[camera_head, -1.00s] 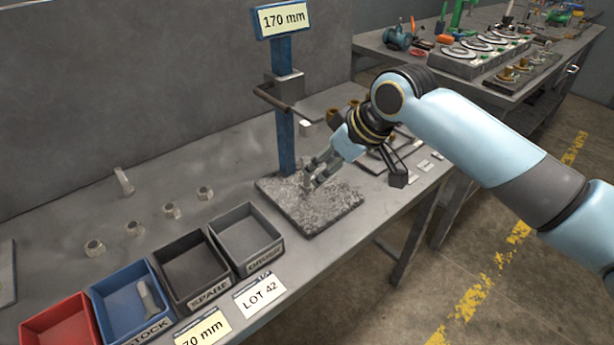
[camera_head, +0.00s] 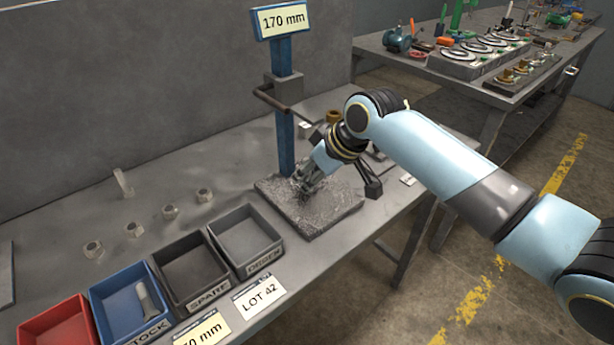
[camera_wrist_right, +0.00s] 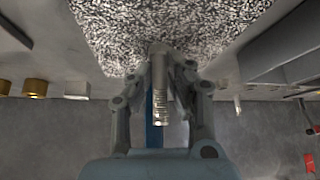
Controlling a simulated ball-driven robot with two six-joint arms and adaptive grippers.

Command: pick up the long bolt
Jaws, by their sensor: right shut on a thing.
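My right gripper (camera_head: 301,188) is low over the speckled stone plate (camera_head: 330,217) of the height gauge. In the right wrist view, its fingers are closed around a grey metal bolt (camera_wrist_right: 160,95) with a threaded end. In the head view this bolt is mostly hidden by the fingers, and I cannot tell whether it touches the plate. Another bolt stands upright on the bench (camera_head: 122,182), and one leans in the blue STOCK bin (camera_head: 108,320). My left gripper is not in view.
The blue gauge post (camera_head: 286,140) with a 170 mm sign (camera_head: 283,19) rises close behind the gripper. A red bin (camera_head: 40,332), a dark SPARE bin (camera_head: 207,289) and a grey bin (camera_head: 262,257) line the front. Several nuts (camera_head: 170,211) lie behind them.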

